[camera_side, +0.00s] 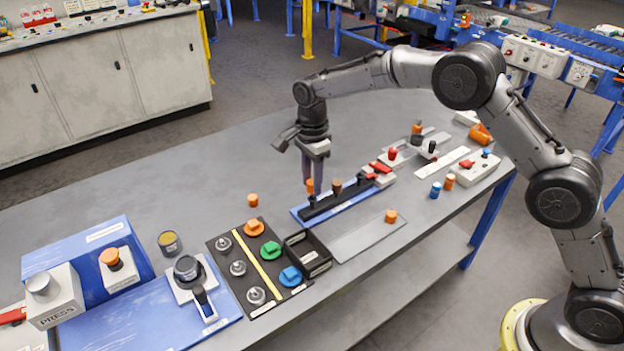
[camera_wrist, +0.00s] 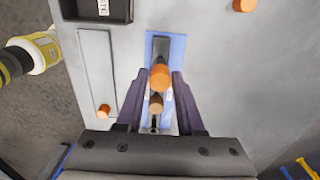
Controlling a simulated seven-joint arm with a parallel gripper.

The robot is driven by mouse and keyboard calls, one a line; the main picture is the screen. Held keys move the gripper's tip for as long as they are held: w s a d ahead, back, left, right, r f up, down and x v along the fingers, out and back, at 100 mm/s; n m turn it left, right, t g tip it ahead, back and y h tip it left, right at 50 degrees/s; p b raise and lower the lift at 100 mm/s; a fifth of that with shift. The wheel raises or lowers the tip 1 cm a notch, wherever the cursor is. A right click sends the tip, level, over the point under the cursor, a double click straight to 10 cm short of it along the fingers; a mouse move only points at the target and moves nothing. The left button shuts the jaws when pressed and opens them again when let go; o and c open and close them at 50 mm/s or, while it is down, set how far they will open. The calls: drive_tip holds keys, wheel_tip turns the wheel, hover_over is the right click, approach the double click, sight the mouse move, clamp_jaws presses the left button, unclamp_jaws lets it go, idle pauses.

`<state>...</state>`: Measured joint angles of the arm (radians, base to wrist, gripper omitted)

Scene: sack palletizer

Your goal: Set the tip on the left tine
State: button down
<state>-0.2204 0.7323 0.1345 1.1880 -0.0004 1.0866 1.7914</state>
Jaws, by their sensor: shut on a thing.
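My gripper (camera_side: 310,178) points down over the left end of a black bar with upright tines (camera_side: 343,203), which lies on a blue mat (camera_side: 299,215). It is shut on an orange tip (camera_side: 310,187), which also shows between the fingertips in the wrist view (camera_wrist: 160,77). The tip is right above the left tine (camera_side: 312,201); I cannot tell whether it touches it. A brown tip (camera_side: 336,186) sits upright on the middle tine and shows in the wrist view (camera_wrist: 156,104). The right tine (camera_side: 361,178) looks bare.
Loose orange tips stand on the table at left (camera_side: 253,200) and on a grey plate at right (camera_side: 391,216). A black bin (camera_side: 307,252) and a board with coloured knobs (camera_side: 236,285) lie in front. Switch boxes and small parts stand behind the bar's right end.

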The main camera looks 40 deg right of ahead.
drive_tip(key=shift+f, duration=0.25)
drive_tip(key=shift+f, duration=0.25)
drive_tip(key=shift+f, duration=0.7)
idle(1.6)
drive_tip(key=shift+c, duration=2.2)
unclamp_jaws()
drive_tip(key=shift+r, duration=4.05)
